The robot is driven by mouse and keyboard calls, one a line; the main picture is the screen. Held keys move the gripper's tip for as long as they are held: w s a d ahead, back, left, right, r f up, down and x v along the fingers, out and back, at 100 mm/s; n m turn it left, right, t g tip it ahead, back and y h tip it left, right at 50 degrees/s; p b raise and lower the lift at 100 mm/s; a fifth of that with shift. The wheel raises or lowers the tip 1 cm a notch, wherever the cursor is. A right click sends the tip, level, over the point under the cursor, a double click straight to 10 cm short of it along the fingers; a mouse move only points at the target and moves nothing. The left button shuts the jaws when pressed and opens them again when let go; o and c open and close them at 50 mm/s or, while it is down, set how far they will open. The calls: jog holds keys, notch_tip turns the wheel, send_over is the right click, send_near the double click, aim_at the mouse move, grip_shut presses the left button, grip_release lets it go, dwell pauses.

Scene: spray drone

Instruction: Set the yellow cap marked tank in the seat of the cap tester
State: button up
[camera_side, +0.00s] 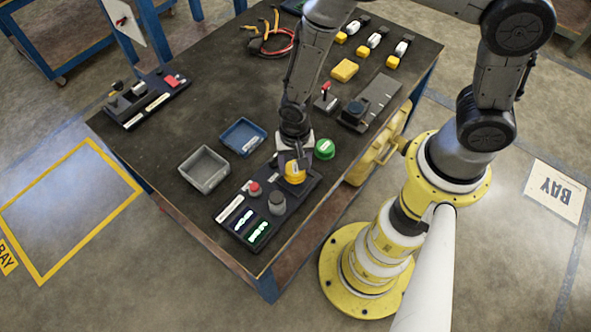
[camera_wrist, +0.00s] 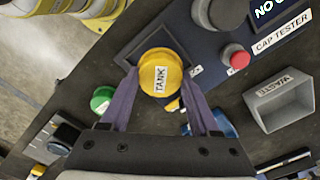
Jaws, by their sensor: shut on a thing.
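The yellow cap marked TANK (camera_wrist: 161,72) is between the two fingers of my gripper (camera_wrist: 159,88), which is shut on it. In the side view the yellow cap (camera_side: 294,173) is at the upper right end of the cap tester (camera_side: 237,208), just under my gripper (camera_side: 296,160). In the wrist view the cap tester (camera_wrist: 213,45) shows a dark square frame around the seat (camera_wrist: 134,47) behind the cap. The cap hides most of the seat, and I cannot tell whether it touches it.
A green cap (camera_side: 325,149) stands close beside the tester. The tester has a red button (camera_side: 254,189), a grey knob (camera_side: 277,202) and lit displays. A grey bin (camera_side: 204,169) and blue bin (camera_side: 243,136) stand nearby. A yellow block (camera_side: 344,70) lies farther back.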

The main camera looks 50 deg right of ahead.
jog(key=shift+f, duration=1.4)
jog(key=shift+f, duration=0.1)
jog(key=o, duration=1.4)
notch_tip(320, 180, up, 12)
jog(key=shift+r, duration=0.1)
notch_tip(320, 180, up, 17)
jog(key=n+t, duration=0.3)
jog(key=n, duration=0.1)
send_over(296, 167)
jog(key=d, duration=0.6)
jog(key=shift+s+d+r+n+t, duration=0.45)
jog(key=shift+s+d+r+n, duration=0.5)
jog(key=shift+s+r, duration=1.05)
jog(key=shift+s+d+r+n+t, duration=0.55)
jog(key=shift+s+d+r, duration=0.7)
jog(key=shift+s, duration=1.2)
jog(key=shift+s+d+r+n+t, duration=0.3)
jog(key=shift+s+d+r+n, duration=0.65)
jog(key=shift+s+r, duration=1.1)
